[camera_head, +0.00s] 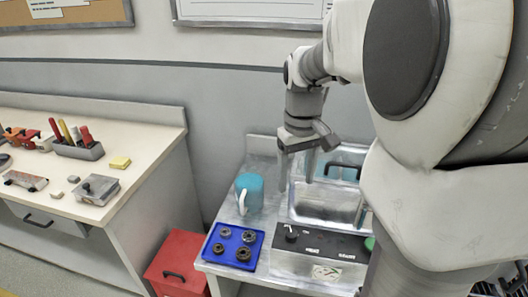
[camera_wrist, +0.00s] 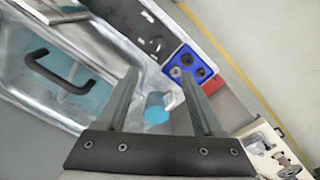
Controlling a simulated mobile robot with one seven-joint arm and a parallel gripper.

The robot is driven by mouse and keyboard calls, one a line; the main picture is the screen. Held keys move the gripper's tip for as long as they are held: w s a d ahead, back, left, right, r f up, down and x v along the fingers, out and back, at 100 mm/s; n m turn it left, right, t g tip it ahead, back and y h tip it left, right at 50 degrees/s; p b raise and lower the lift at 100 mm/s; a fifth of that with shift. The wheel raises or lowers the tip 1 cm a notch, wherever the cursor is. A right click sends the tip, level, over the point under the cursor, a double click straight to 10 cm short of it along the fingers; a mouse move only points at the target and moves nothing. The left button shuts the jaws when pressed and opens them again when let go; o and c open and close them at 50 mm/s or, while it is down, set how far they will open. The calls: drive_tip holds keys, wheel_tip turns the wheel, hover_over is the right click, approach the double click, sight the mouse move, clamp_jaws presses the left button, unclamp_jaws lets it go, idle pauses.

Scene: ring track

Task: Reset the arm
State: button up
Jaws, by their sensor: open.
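My gripper (camera_head: 298,172) is open and empty, pointing down above the small metal table. In the wrist view, my gripper's two fingers (camera_wrist: 160,78) are spread apart. A teal mug (camera_head: 252,190) with a pale handle stands on the table, left of and below my gripper. In the wrist view the mug (camera_wrist: 156,108) shows between the fingers, with nothing held. My arm hides part of the table's right side.
A metal basin unit (camera_head: 312,262) with a dark front panel and an open, handled lid stands below my gripper. A blue tray (camera_head: 222,262) with several dark rings lies left of it. A red box (camera_head: 172,262) sits on the floor. A tool-covered workbench (camera_head: 150,140) stands left.

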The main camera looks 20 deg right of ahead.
idle(0.3)
drive_tip(key=s+a+r+t+p, duration=0.3)
drive_tip(key=s+a+r+t, duration=0.2)
drive_tip(key=s+a+r, duration=0.3)
drive_tip(key=s+a, duration=0.2)
drive_tip(key=s, duration=0.2)
drive_tip(key=shift+s+a+t+p, duration=0.3)
drive_tip(key=shift+s+a+p, duration=0.05)
drive_tip(key=shift+p, duration=0.05)
